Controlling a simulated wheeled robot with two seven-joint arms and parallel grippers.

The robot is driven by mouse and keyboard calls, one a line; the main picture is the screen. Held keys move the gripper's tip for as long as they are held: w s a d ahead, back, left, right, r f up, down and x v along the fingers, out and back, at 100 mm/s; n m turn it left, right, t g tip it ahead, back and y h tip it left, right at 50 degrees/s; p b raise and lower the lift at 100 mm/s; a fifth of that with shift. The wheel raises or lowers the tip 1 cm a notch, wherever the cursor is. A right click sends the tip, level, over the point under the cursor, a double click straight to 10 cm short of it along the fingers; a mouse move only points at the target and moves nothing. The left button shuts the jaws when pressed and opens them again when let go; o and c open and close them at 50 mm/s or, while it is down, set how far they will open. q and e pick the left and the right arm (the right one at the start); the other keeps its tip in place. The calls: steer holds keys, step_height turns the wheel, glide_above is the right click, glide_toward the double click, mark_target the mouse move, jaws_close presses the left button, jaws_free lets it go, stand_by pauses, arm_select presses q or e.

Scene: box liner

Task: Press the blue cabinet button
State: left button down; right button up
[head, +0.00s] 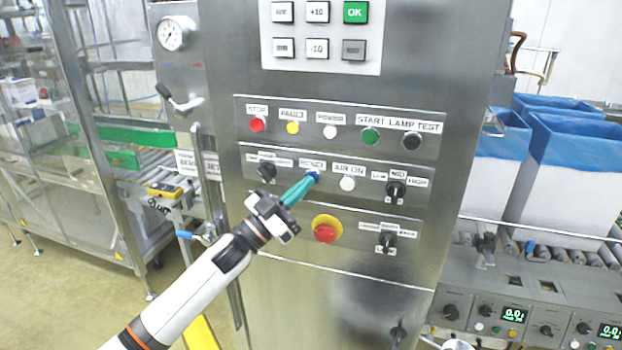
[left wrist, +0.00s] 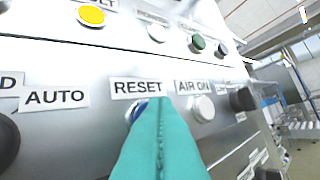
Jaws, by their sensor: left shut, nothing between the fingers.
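The blue button (head: 313,176) sits under the RESET label in the middle row of the steel cabinet panel. In the left wrist view only a blue edge of the button (left wrist: 137,110) shows, as the teal fingers cover the rest. My left gripper (head: 306,183) is shut and empty, with its teal fingertips at the blue button. In the left wrist view the shut fingertips (left wrist: 155,106) lie over the button's front. I cannot tell whether they touch it or how far it is pushed in. My right gripper is not in view.
The white AIR ON button (head: 347,183) is close on the right, and a black selector knob (head: 266,172) is on the left. A red emergency stop (head: 325,229) on a yellow ring is below. Red, yellow, white, green and black controls line the row above.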

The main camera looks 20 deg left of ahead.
arm_select(q)
steer(key=shift+s, duration=0.6)
steer(key=shift+s, duration=0.1)
steer(key=s+p, duration=0.2)
steer(key=s, duration=0.2)
steer(key=shift+s+a, duration=0.1)
steer(key=shift+s, duration=0.3)
